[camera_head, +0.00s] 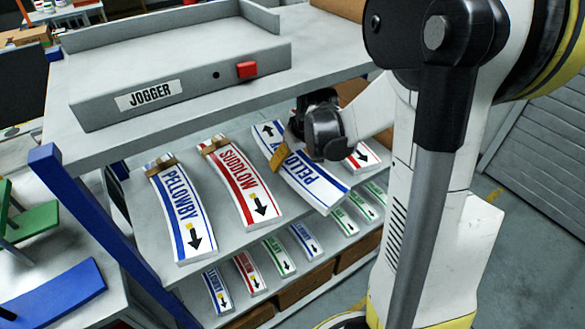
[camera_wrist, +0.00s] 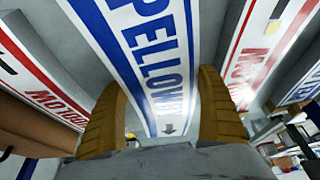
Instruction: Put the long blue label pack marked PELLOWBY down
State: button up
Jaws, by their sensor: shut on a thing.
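The long white-and-blue label pack marked PELLOWBY (camera_head: 318,186) is in my gripper (camera_head: 290,150), over the right part of the upper shelf below the jogger table. Its lettering runs toward the lower right, and an arrow shows at its far end. In the wrist view the pack (camera_wrist: 152,45) lies between the two tan fingers of my gripper (camera_wrist: 163,105), one on each side. One finger is hidden in the head view. I cannot tell whether the pack touches the shelf. Another blue PELLOWBY pack (camera_head: 176,212) lies at the shelf's left.
A red SUDDLOW pack (camera_head: 241,182) lies between the two blue packs. Another red-edged pack (camera_head: 364,156) is partly hidden to the right. Small packs (camera_head: 304,240) line a lower shelf. The JOGGER tray (camera_head: 185,88) stands on the table above, whose edge overhangs the shelf.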

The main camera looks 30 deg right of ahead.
jog(key=shift+s+f+b, duration=0.1)
jog(key=shift+f+b, duration=0.35)
jog(key=shift+f, duration=1.1)
jog(key=shift+f, duration=0.1)
jog(key=o, duration=1.3)
jog(key=shift+c, duration=0.2)
